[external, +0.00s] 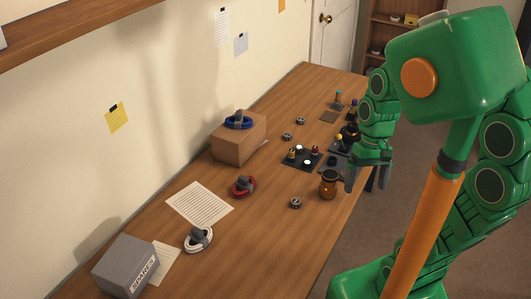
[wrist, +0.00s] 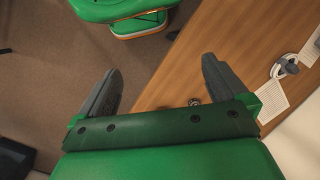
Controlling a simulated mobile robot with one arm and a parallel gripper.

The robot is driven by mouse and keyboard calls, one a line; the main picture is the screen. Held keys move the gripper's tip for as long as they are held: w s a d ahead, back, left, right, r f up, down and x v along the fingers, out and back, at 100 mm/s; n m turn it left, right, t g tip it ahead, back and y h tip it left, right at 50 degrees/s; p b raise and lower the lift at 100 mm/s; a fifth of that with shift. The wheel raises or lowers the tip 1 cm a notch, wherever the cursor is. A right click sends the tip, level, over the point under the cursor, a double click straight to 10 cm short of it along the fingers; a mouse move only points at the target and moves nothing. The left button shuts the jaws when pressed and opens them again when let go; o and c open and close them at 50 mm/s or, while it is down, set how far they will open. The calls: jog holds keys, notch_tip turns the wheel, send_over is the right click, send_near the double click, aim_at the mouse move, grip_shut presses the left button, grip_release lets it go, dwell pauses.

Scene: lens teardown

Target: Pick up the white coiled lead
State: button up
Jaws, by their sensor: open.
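The white coiled lead (external: 199,240) lies on the wooden table with a dark grey piece at its middle. It is near the front end of the table in the external view, between a sheet of paper and the grey box. The same lead shows at the right edge of the wrist view (wrist: 276,71). My gripper (external: 364,184) is open and empty at the table's right edge, well away from the lead. Its two grey fingers stand apart in the wrist view (wrist: 162,66), with floor and table edge between them.
The grey SPARES box (external: 118,267) stands left of the lead. A red coil (external: 243,186) lies farther back, and a blue coil (external: 238,121) sits on a cardboard box (external: 238,142). A brown jar (external: 328,186) and a dark tray (external: 300,158) stand near my gripper. The table's front right is clear.

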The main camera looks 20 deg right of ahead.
jog(key=w+a+f+m+g+y, duration=0.25)
jog(key=w+a, duration=0.45)
jog(key=a, duration=0.5)
jog(key=w+a+f+m+g+y, duration=0.1)
jog(key=w+a+f+g+y, duration=0.2)
jog(key=w+a, duration=0.65)
jog(key=m+y, duration=0.4)
jog(key=m, duration=0.2)
send_near(200, 233)
jog(key=f, duration=0.1)
jog(key=w+a+f, duration=0.1)
jog(key=f, duration=0.1)
jog(key=shift+w+a+h, duration=0.15)
jog(key=shift+w+h, duration=0.1)
jog(key=shift+w, duration=0.05)
jog(key=shift+a+f+m, duration=0.25)
jog(key=shift+a+f, duration=0.2)
jog(key=shift+f, duration=0.2)
jog(key=shift+s+r+x, duration=0.15)
jog(key=shift+x, duration=1.1)
jog(key=shift+s+r+x, duration=0.1)
jog(key=shift+x, duration=1.15)
jog(key=shift+s+r+x, duration=0.15)
jog(key=shift+x, duration=1.1)
jog(key=shift+d, duration=0.1)
jog(key=shift+c, duration=0.3)
jog(key=c, duration=1)
